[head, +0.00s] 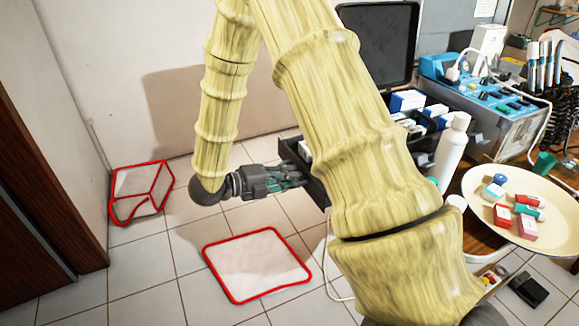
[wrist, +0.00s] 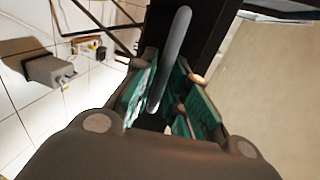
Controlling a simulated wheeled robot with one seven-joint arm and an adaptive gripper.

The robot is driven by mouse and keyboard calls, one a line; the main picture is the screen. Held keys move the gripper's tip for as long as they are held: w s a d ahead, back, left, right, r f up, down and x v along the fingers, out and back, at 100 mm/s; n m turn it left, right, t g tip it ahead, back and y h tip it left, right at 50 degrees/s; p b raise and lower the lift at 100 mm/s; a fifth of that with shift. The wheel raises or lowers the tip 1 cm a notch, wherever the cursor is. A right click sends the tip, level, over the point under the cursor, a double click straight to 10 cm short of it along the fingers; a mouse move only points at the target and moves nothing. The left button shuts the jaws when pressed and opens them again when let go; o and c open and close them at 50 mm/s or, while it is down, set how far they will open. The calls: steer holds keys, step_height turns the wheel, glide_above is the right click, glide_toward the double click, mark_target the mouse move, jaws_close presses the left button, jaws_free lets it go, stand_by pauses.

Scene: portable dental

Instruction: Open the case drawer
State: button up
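My gripper (head: 296,178) is low at centre left in the head view, its fingertips at the dark front of the case drawer (head: 317,187). My arm hides much of the drawer. Small boxes show behind its dark edge. In the wrist view, a long grey handle (wrist: 172,55) runs along the black drawer front (wrist: 212,22). My gripper (wrist: 168,105) is open, with its green pads on either side of the lower end of the handle. Gaps show beside the handle. I cannot tell whether a pad touches it.
A metal unit with a blue panel (head: 520,122), a white bottle (head: 450,150) and a cream tray (head: 482,182) of small boxes stand at the right. A red-edged mat (head: 258,266) and a red-edged box shape (head: 140,190) lie on the tiled floor, which is mostly clear at left.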

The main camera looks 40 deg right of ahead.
steer(key=shift+a, duration=0.1)
steer(key=v, duration=1.2)
stand_by(0.5)
